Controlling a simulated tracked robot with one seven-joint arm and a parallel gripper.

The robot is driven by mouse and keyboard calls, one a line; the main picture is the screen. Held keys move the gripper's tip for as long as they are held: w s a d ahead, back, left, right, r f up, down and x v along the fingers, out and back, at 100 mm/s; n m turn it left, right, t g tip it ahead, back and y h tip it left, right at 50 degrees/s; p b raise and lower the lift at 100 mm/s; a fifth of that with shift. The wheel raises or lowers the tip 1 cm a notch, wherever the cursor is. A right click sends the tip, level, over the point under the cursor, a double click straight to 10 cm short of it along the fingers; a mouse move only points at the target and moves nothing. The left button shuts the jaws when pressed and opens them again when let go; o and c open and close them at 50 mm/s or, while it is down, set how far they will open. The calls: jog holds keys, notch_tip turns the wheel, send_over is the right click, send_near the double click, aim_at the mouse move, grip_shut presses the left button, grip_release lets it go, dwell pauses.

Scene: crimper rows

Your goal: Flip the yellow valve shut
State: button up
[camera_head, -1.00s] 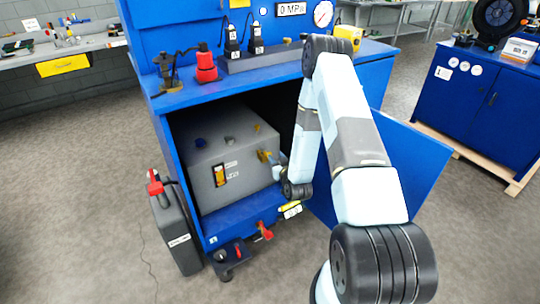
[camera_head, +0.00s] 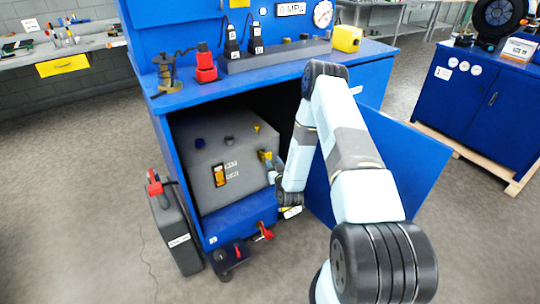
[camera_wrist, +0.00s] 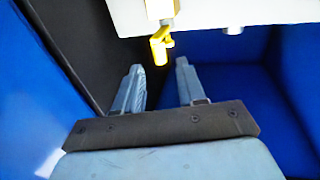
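The yellow valve (camera_wrist: 161,46) hangs from the edge of a pale box (camera_wrist: 210,14) in the wrist view, with its lever pointing down. My gripper (camera_wrist: 158,82) is open, its two fingers spread on either side below the valve, with a gap between the fingertips and the lever. Nothing is between the fingers. In the head view the valve (camera_head: 266,158) shows small on the right side of the grey tank (camera_head: 222,152) inside the blue cabinet. My gripper lies close by there, mostly hidden by my wrist.
The blue cabinet's open door (camera_head: 390,165) stands to the right of my arm. A red valve handle (camera_head: 263,232) sticks out low at the cabinet front. A grey canister (camera_head: 175,230) stands on the floor at left. The cabinet wall is near my fingers at left.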

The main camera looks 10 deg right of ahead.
aim_at(270, 155)
jog(key=shift+w+a, duration=0.15)
jog(key=shift+w, duration=2.85)
jog(key=shift+c, duration=0.3)
grip_shut()
